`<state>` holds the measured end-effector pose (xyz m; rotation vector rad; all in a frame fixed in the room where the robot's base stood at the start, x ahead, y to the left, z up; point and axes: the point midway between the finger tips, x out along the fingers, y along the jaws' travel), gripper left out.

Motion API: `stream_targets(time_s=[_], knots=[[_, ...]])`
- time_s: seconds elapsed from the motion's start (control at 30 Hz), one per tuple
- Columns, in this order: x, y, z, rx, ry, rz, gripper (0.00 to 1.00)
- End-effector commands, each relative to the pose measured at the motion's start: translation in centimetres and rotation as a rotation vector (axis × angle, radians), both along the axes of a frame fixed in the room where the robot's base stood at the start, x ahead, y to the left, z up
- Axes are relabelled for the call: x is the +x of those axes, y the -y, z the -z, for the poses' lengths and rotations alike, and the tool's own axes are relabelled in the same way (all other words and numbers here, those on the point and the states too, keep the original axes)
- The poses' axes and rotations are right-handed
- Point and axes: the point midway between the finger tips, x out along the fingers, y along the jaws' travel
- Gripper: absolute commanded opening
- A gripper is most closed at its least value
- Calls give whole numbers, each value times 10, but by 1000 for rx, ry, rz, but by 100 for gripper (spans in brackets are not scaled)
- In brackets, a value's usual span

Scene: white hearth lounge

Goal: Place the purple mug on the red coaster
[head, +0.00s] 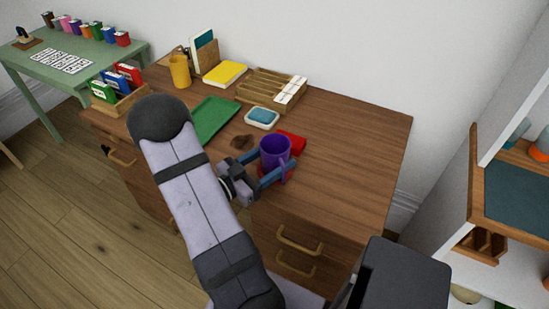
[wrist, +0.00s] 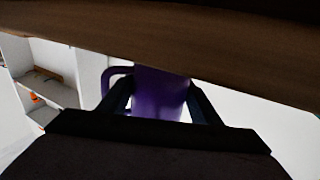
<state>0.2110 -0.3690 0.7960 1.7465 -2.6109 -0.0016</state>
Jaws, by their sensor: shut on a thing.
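The purple mug (head: 275,150) is upright in the head view, between the blue fingers of my gripper (head: 264,172). My gripper is shut on the mug's body from the near left side. The mug's handle shows at its lower right in the head view. The wrist view also shows the mug (wrist: 158,95) between the fingers (wrist: 160,103). The red coaster (head: 292,142) lies on the wooden desk just behind and to the right of the mug. The mug and gripper hide part of the coaster. I cannot tell whether the mug touches the desk or the coaster.
A white dish with blue inside (head: 262,118), a brown patch (head: 242,142) and a green tray (head: 214,121) lie close by on the desk (head: 350,140). The desk's right side is clear.

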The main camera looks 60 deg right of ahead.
Motion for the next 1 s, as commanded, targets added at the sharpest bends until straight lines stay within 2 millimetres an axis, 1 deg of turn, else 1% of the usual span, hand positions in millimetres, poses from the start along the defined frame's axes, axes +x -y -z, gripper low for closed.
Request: stream_targets(time_s=[0.13,0.3,0.33,0.37,0.4,0.67,0.8,1.0], knots=[[0,0,-1,-2,0,0,27],[0,0,4,-2,-1,0,27],[0,0,3,0,0,0,65],[0,0,3,0,0,0,72],[0,0,3,0,0,0,76],[0,0,2,0,0,0,76],[0,0,-3,0,0,0,76],[9,-16,0,0,-1,-6,76]])
